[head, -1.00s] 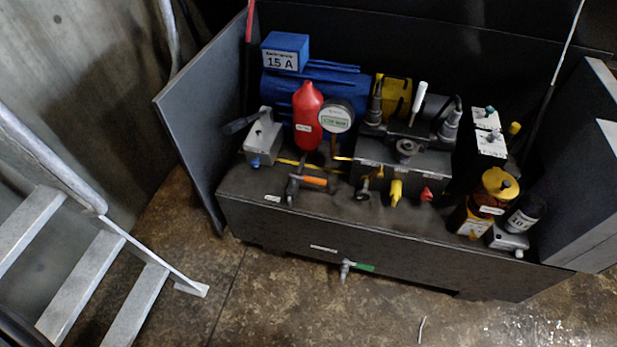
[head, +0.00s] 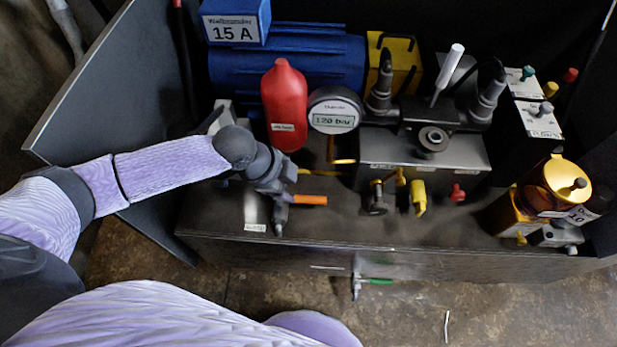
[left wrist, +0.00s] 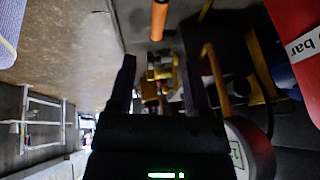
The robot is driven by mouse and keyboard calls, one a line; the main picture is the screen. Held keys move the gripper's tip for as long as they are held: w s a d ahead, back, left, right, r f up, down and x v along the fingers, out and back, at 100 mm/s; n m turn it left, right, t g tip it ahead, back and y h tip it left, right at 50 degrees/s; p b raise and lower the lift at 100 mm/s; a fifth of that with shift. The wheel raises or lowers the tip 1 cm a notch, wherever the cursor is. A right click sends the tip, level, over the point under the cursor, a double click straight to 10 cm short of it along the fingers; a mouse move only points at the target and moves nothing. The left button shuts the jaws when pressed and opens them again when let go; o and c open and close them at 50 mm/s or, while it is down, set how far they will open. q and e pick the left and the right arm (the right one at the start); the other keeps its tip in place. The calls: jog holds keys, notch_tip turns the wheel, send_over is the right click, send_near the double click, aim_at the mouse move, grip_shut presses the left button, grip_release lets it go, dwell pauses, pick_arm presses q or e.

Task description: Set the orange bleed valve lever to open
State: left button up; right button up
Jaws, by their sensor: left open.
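The orange bleed valve lever (head: 314,200) lies roughly level, pointing right, on the front left of the dark bench. Its pivot and inner end are partly hidden by my left gripper (head: 284,182). In the left wrist view the orange lever (left wrist: 159,18) shows at the top middle, beyond the fingertips. My left gripper (left wrist: 158,62) is open, with its two dark fingers apart and nothing between them. It looks close to the lever; I cannot tell whether it touches. My right gripper is not in view.
A red bottle (head: 284,105) and a round gauge (head: 334,112) reading 120 bar stand just behind the lever. A yellow valve handle (head: 418,197) and a red one (head: 457,192) are to the right. A green lever (head: 377,281) is on the front face below.

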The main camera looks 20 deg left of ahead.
aim_at(309, 199)
pick_arm(q)
jog(key=b+x, duration=0.1)
jog(key=x, duration=0.1)
jog(key=b+x, duration=0.2)
jog(key=x, duration=0.1)
jog(key=b+x, duration=0.2)
jog(key=x, duration=0.1)
jog(key=shift+s+f, duration=0.2)
jog(key=shift+s, duration=0.05)
jog(key=shift+w+d+f+b, duration=0.25)
jog(key=shift+d+f+b, duration=0.05)
jog(key=shift+f, duration=0.05)
jog(key=shift+r, duration=0.1)
jog(key=shift+c, duration=0.5)
grip_shut()
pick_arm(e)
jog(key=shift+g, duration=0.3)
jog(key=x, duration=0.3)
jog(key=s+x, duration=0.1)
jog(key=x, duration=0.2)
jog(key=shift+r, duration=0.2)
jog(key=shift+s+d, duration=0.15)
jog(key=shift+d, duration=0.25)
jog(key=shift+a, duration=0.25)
